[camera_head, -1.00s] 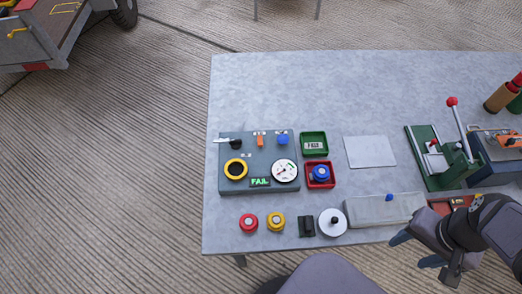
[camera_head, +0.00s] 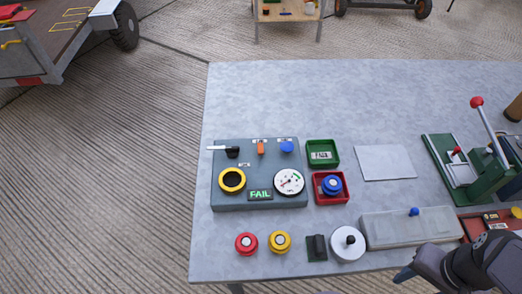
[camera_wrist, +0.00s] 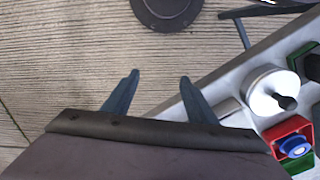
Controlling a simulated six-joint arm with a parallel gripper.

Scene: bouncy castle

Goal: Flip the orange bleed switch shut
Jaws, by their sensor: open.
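The orange bleed switch (camera_head: 261,148) stands up at the top of a grey test panel (camera_head: 222,203). It sits between a black lever with a white handle (camera_head: 231,152) and a blue knob (camera_head: 286,147). My gripper (camera_head: 402,275) is at the table's front edge, right of the panel and far from the switch. In the wrist view my gripper (camera_wrist: 158,85) has its fingers apart, with nothing between them. The switch is not in the wrist view.
Red (camera_head: 246,243) and yellow (camera_head: 280,242) caps, a black block (camera_head: 317,247) and a white disc (camera_head: 347,244) line the front. A long grey case (camera_head: 408,228) and green press (camera_head: 470,170) stand right. The back is clear.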

